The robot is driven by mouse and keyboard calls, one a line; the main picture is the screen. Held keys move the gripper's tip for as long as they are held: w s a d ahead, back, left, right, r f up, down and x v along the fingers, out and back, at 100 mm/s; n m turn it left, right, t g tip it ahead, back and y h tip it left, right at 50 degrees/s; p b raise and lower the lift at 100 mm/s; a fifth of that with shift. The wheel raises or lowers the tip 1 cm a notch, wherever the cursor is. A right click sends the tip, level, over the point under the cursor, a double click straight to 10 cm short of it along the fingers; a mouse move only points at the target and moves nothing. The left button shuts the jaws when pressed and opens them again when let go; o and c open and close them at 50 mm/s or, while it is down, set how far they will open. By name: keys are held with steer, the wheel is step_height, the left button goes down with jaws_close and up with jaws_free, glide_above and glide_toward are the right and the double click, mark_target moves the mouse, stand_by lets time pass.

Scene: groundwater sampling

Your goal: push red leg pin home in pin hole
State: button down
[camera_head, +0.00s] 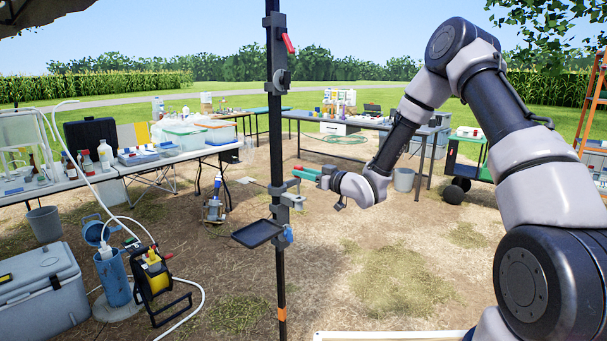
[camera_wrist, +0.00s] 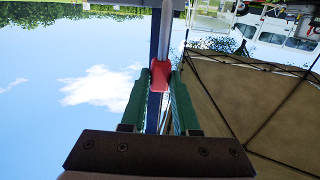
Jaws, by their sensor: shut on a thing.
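My gripper (camera_head: 297,174) has green fingers and stands at the right side of a dark upright leg (camera_head: 281,120) in the head view, at the height of a grey bracket (camera_head: 279,190). In the wrist view my gripper (camera_wrist: 160,75) is shut on the red leg pin (camera_wrist: 160,73), whose red block sits between the fingertips. A grey rod (camera_wrist: 166,32) runs on beyond the red block. The pin hole cannot be made out, and how deep the pin sits cannot be told. In the head view the pin is too small to tell.
A black tray (camera_head: 257,233) and a blue clip (camera_head: 289,233) are on the leg below my gripper. A red lever (camera_head: 288,43) is near its top. Laden tables stand left and behind; a cooler (camera_head: 40,290) and cable reel (camera_head: 155,275) are at lower left. Open ground lies right.

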step_height(320, 180, down, 7)
stand_by(3.0)
steer(key=c, duration=0.6)
jaws_free()
steer(key=shift+d, duration=0.1)
steer(key=v, duration=1)
steer(key=shift+s+d, duration=0.25)
